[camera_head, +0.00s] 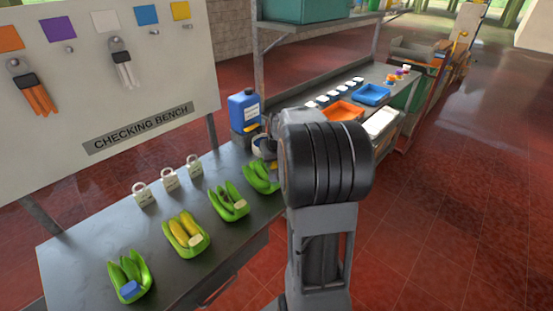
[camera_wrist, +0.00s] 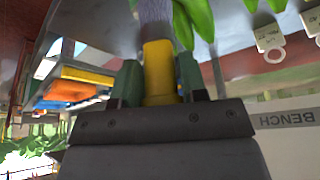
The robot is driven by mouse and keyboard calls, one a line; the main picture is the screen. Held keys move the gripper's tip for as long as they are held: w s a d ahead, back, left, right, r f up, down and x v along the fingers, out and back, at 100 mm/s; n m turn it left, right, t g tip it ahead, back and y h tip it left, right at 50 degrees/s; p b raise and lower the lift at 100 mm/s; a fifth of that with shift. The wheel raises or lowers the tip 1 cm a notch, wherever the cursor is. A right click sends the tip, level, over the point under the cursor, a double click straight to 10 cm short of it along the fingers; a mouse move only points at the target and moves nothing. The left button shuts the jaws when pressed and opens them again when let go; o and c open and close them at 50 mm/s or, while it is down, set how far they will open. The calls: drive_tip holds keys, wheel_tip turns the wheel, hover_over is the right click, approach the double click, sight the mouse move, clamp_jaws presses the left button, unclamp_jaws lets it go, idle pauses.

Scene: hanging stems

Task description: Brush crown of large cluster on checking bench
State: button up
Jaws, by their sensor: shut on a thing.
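In the wrist view, my gripper (camera_wrist: 160,84) is shut on a brush with a yellow handle (camera_wrist: 158,65) and grey bristles (camera_wrist: 154,22). Part of a green banana cluster (camera_wrist: 194,18) shows close beside the bristles; I cannot tell whether they touch. In the head view, a green cluster (camera_head: 261,178) lies at the right part of the checking bench (camera_head: 85,248), beside my arm. Other clusters lie in a row to its left: a green one with a pale label (camera_head: 228,203), a yellowish one (camera_head: 186,233) and one with a blue piece (camera_head: 130,277). My arm hides most of the gripper there.
Three white ring-topped tags (camera_head: 170,180) stand behind the clusters. A blue jug (camera_head: 244,109) stands at the bench's far end. The sign board (camera_head: 150,75) rises behind. An orange tray (camera_head: 344,112) and a blue tray (camera_head: 373,94) sit on a further bench. Red floor is clear at right.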

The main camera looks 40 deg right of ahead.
drive_tip(key=shift+d, duration=0.2)
drive_tip(key=shift+w+d, duration=0.1)
drive_tip(key=shift+d, duration=0.75)
drive_tip(key=shift+a, duration=0.1)
drive_tip(key=shift+a, duration=0.9)
drive_tip(key=shift+d, duration=1.05)
wheel_tip(320, 180, up, 9)
drive_tip(key=p, duration=0.5)
drive_tip(key=shift+f, duration=0.1)
